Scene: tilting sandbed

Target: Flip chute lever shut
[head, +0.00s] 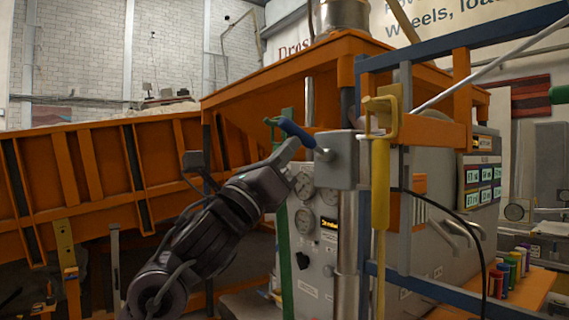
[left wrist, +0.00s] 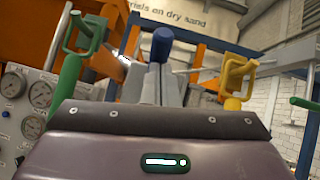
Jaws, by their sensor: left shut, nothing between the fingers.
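A blue lever handle (head: 297,132) slants out from a grey block (head: 337,160) on the machine's front. It also shows in the left wrist view (left wrist: 162,42), straight beyond the fingertips. My left gripper (head: 291,146) is shut and empty, its tips close to the blue handle; whether they touch it I cannot tell. A green lever handle (left wrist: 66,88) shows at the left in the left wrist view. No readable label tells which lever is the chute's. My right gripper is out of view.
An orange hopper (head: 290,75) stands above the levers, with an orange ribbed bed (head: 90,180) at the left. A panel with gauges (head: 305,185) is behind my gripper. Blue frame bars (head: 480,40) and a black cable flank the right side. Several coloured cylinders (head: 505,275) stand lower right.

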